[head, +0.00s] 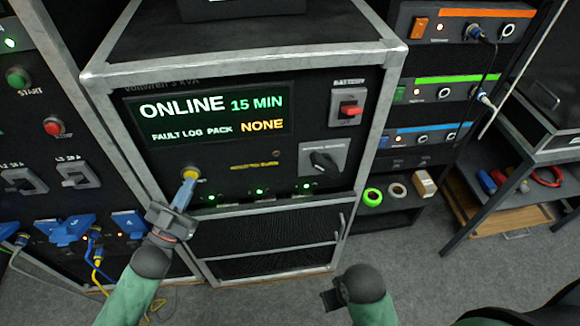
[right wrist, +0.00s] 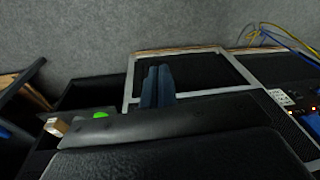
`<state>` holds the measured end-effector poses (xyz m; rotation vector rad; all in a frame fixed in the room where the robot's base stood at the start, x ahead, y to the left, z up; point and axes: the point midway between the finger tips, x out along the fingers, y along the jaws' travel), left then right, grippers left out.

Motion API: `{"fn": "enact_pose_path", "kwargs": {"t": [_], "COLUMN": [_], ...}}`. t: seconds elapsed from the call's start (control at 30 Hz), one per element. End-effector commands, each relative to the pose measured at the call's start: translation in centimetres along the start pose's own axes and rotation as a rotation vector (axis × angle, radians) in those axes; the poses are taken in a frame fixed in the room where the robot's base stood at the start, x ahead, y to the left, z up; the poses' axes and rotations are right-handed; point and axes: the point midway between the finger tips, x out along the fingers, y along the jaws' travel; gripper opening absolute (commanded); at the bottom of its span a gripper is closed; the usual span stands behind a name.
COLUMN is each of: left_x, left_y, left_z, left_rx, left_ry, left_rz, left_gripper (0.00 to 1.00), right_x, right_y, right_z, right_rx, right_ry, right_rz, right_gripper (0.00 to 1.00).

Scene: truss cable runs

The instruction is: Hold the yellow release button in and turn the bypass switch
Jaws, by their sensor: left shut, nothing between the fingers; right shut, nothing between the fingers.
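The yellow release button (head: 191,173) is at the lower left of the black cabinet panel, partly covered by my left fingertips. My left gripper (head: 187,181) is shut, with its tips at the button; they look in contact, but how far the button is pressed I cannot tell. The bypass switch (head: 324,161) is a black rotary knob on a grey plate at the panel's right, its handle tilted. My right gripper (right wrist: 158,86) is shut and empty in the right wrist view. In the head view my right wrist is low, in front of the cabinet and away from the switch.
The panel's display (head: 212,116) reads ONLINE 15 MIN, fault log pack NONE. A red battery switch (head: 349,107) sits above the bypass switch. Racks with cables flank the cabinet. Green tape (head: 372,197) lies on a shelf at right. The space before the bypass switch is clear.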

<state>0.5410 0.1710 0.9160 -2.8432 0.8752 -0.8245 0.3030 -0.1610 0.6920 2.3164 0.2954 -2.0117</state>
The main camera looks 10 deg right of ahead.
Motion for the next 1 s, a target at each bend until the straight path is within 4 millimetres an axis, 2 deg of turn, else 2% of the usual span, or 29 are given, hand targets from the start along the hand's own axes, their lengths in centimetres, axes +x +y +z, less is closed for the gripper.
{"fn": "enact_pose_path", "kwargs": {"t": [0.17, 0.33, 0.47, 0.67, 0.8, 1.0], "left_x": [0.0, 0.0, 0.0, 0.0, 0.0, 0.0], "left_y": [0.0, 0.0, 0.0, 0.0, 0.0, 0.0], "left_z": [0.0, 0.0, 0.0, 0.0, 0.0, 0.0], "left_rx": [0.000, 0.000, 0.000, 0.000, 0.000, 0.000], "left_ry": [0.000, 0.000, 0.000, 0.000, 0.000, 0.000], "left_rz": [0.000, 0.000, 0.000, 0.000, 0.000, 0.000], "left_gripper": [0.00, 0.00, 0.00, 0.00, 0.00, 0.00], "right_x": [-0.1, -0.7, -1.9, -4.9, -7.7, -11.9], "right_y": [-0.7, -3.0, -5.2, -7.9, -9.3, -10.0], "right_z": [-1.0, -3.9, -6.5, -10.1, -12.2, -14.6], "right_rx": [-0.028, -0.101, -0.153, -0.193, -0.191, -0.140], "right_ry": [0.054, 0.220, 0.387, 0.647, 0.828, 1.078], "right_rz": [-0.034, -0.132, -0.223, -0.343, -0.412, -0.484], "right_gripper": [0.00, 0.00, 0.00, 0.00, 0.00, 0.00]}}
